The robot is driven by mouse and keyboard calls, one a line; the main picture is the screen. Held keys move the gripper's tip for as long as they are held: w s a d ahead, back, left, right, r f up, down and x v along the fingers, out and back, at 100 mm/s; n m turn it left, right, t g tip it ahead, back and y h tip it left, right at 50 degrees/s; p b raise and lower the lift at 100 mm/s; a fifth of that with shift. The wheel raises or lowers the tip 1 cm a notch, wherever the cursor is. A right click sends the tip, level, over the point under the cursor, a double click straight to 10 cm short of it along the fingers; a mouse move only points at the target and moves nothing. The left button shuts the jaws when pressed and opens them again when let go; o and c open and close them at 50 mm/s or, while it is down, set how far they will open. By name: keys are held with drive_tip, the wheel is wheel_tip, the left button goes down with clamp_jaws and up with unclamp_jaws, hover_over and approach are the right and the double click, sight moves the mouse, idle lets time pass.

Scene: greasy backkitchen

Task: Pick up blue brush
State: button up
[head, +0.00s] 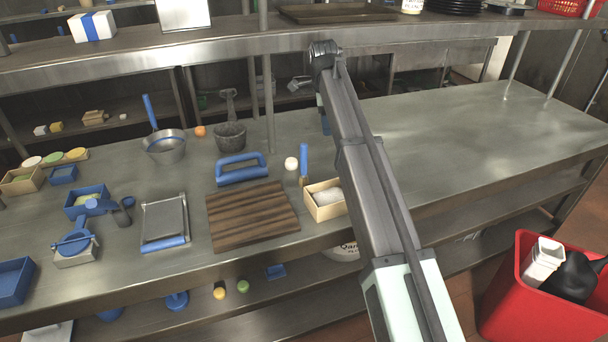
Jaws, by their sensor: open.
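A slim blue-handled tool (304,160) with a tan lower end, which looks like the blue brush, is on the steel worktop just left of my arm. It appears upright or leaning, and nothing holds it. A wide blue-handled tool (241,169) lies further left; I cannot tell whether it is a brush. My arm rises from the lower right to a joint above the worktop's back. My gripper is hidden behind the arm. Only small pale and blue bits show at the arm's left edge, and I cannot tell what they are.
A ribbed wooden board (252,215), a small wooden box (325,212), a white ball (291,163), a mortar (230,136) and a metal pan (165,150) crowd the left worktop. An upper shelf (130,65) overhangs the back. The right worktop (490,130) is clear. A red bin (530,310) stands lower right.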

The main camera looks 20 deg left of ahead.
wheel_tip(320, 180, up, 3)
drive_tip(key=g, duration=0.1)
hover_over(305, 143)
drive_tip(key=shift+w+y, duration=0.2)
drive_tip(key=shift+y, duration=0.1)
drive_tip(key=shift+s+a+f, duration=0.1)
drive_tip(key=shift+a+f, duration=0.05)
wheel_tip(305, 143, down, 8)
drive_tip(key=shift+f, duration=0.15)
drive_tip(key=shift+s+f, duration=0.2)
drive_tip(key=shift+f, duration=1.1)
drive_tip(key=shift+s+f, duration=0.2)
drive_tip(key=shift+f, duration=1.1)
clamp_jaws()
